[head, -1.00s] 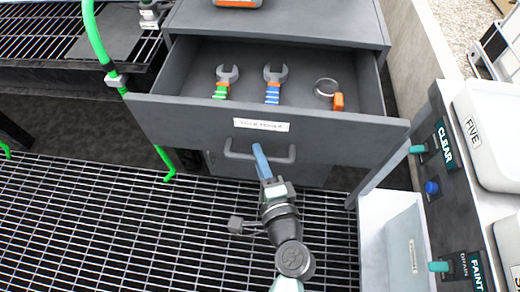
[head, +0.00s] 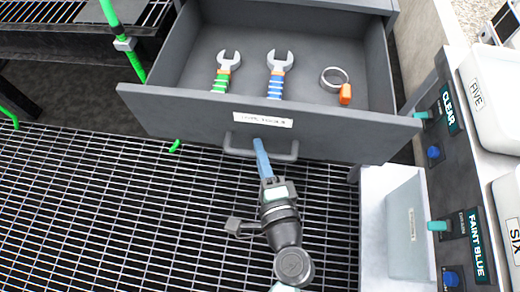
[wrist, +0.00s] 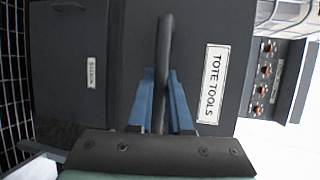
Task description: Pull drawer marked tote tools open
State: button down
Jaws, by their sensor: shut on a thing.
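The grey drawer (head: 330,127) is out from its cabinet, and its white label reads TOTE TOOLS in the wrist view (wrist: 213,84). My gripper (head: 260,148) is at the drawer's bar handle (head: 285,157). In the wrist view, the blue fingers of my gripper (wrist: 161,105) are closed on either side of the handle bar (wrist: 165,50). Inside the drawer lie a wrench with a green-striped handle (head: 221,82), a wrench with a blue-striped handle (head: 275,85) and a metal ring with an orange tag (head: 345,94).
A bench at the right carries white totes (head: 490,95) and teal valve handles (head: 438,226). A clear-walled bin (head: 395,235) stands below it. A green hose (head: 122,40) runs at the upper left. Open grating floor (head: 120,220) lies in front of the drawer.

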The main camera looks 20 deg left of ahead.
jog(key=c, duration=0.8)
grip_release()
jog(key=shift+c, duration=0.2)
jog(key=v, duration=1.3)
